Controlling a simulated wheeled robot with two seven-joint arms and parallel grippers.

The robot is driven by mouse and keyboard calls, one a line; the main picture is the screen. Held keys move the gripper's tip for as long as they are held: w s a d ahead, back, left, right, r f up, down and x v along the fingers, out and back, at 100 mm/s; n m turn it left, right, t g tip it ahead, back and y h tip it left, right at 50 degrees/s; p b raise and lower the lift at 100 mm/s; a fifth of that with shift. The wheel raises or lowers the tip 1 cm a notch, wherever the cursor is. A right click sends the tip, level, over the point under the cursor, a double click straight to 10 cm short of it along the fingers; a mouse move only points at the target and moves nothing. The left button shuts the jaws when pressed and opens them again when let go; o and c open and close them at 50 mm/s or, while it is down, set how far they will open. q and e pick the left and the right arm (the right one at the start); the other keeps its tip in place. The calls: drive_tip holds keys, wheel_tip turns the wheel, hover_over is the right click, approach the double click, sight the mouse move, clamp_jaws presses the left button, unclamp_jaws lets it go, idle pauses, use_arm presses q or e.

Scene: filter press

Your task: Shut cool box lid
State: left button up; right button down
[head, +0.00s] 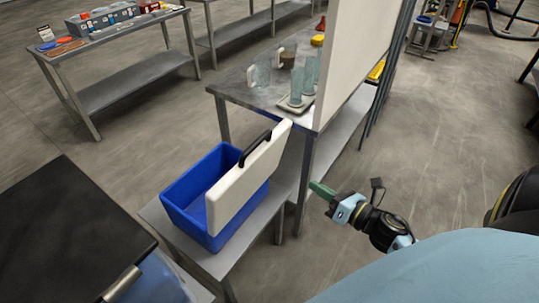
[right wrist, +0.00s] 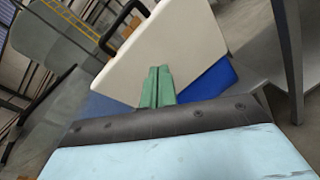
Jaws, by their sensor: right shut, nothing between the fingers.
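The cool box (head: 183,203) is a blue open tub on a low grey metal bench. Its white lid (head: 240,182) stands up, tilted, along the box's right side, with a black handle (head: 254,149) on its upper edge. The inside of the box shows to the left of the lid. My right gripper (head: 318,189), with green fingers, is shut and empty, to the right of the lid and apart from it. In the right wrist view the green fingers (right wrist: 157,88) point toward the white lid (right wrist: 170,50), with blue box wall (right wrist: 207,82) behind. My left gripper is not in view.
A taller metal table (head: 240,88) with glass vessels on a tray (head: 296,103) stands behind the box, beside a white upright panel (head: 350,50). A table leg (head: 304,185) stands between gripper and box. A dark-topped surface (head: 65,225) is at the lower left.

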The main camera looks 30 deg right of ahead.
wheel_tip(320, 180, up, 7)
drive_tip(key=a+n+y, duration=0.2)
drive_tip(key=n+y, duration=0.1)
drive_tip(key=n, duration=0.5)
drive_tip(key=p, duration=0.2)
approach(259, 144)
drive_tip(key=x, duration=0.5)
drive_tip(key=shift+w+a, duration=0.1)
drive_tip(key=shift+w, duration=0.05)
drive_tip(key=shift+w+a+f, duration=0.1)
drive_tip(key=shift+w+a, duration=0.2)
drive_tip(key=shift+w, duration=0.35)
drive_tip(key=shift+p, duration=0.35)
